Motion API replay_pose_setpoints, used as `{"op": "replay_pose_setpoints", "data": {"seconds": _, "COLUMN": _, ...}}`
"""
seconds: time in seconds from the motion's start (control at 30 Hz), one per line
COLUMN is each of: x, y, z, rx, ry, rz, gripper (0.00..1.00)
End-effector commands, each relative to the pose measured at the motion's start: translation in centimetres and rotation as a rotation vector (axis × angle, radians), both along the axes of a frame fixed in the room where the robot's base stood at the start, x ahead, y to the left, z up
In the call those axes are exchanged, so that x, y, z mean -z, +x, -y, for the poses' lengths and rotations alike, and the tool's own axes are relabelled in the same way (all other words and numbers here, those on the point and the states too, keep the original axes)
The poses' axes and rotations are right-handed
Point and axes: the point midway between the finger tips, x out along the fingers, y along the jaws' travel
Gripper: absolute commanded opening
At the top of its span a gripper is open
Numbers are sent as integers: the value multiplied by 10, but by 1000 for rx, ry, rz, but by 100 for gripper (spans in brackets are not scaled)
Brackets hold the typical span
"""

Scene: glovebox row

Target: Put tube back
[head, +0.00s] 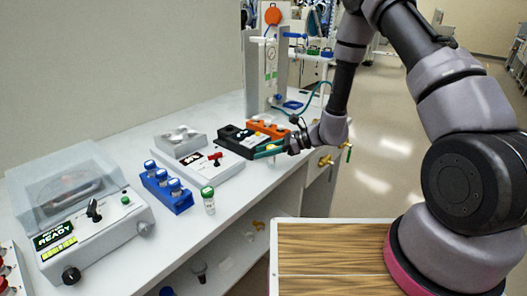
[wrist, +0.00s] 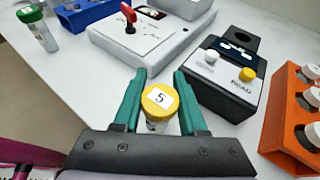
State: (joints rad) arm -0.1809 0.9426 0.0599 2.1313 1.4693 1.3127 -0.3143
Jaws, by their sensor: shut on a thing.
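My gripper (wrist: 158,92) has its green fingers shut on a clear tube with a yellow cap (wrist: 159,99) marked 5. The tube looks upright between the fingers; its lower end is hidden. In the head view my gripper (head: 268,150) is over the front edge of the bench, close in front of the black reader (head: 243,139). The orange rack (head: 269,129) stands beyond the reader; in the wrist view it (wrist: 271,124) is at the right with several white-topped tubes. The blue rack (head: 172,199) at the left of the bench holds several white-labelled, blue-capped tubes.
A green-capped tube (head: 208,201) stands alone near the bench edge beside the blue rack. A grey device with a red switch (head: 216,159) stands between blue rack and reader. A lidded machine (head: 83,213) stands at the left. Bare bench shows before the reader.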

Motion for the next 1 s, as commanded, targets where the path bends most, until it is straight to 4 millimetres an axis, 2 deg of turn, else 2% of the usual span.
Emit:
{"op": "replay_pose_setpoints", "data": {"seconds": 0.03, "x": 2, "y": 0, "z": 0, "rx": 0, "ry": 0, "rz": -1, "gripper": 0}}
{"op": "replay_pose_setpoints", "data": {"seconds": 0.07, "x": 1, "y": 0, "z": 0, "rx": 0, "ry": 0, "rz": 0, "gripper": 53}}
{"op": "replay_pose_setpoints", "data": {"seconds": 0.1, "x": 1, "y": 0, "z": 0, "rx": 0, "ry": 0, "rz": 0, "gripper": 68}}
{"op": "replay_pose_setpoints", "data": {"seconds": 0.13, "x": 1, "y": 0, "z": 0, "rx": 0, "ry": 0, "rz": 0, "gripper": 71}}
{"op": "replay_pose_setpoints", "data": {"seconds": 0.47, "x": -1, "y": 0, "z": 0, "rx": 0, "ry": 0, "rz": 0, "gripper": 71}}
{"op": "replay_pose_setpoints", "data": {"seconds": 0.57, "x": -5, "y": 1, "z": 7, "rx": 3, "ry": 0, "rz": 1, "gripper": 71}}
{"op": "replay_pose_setpoints", "data": {"seconds": 1.0, "x": -39, "y": -6, "z": 88, "rx": 4, "ry": 0, "rz": 1, "gripper": 71}}
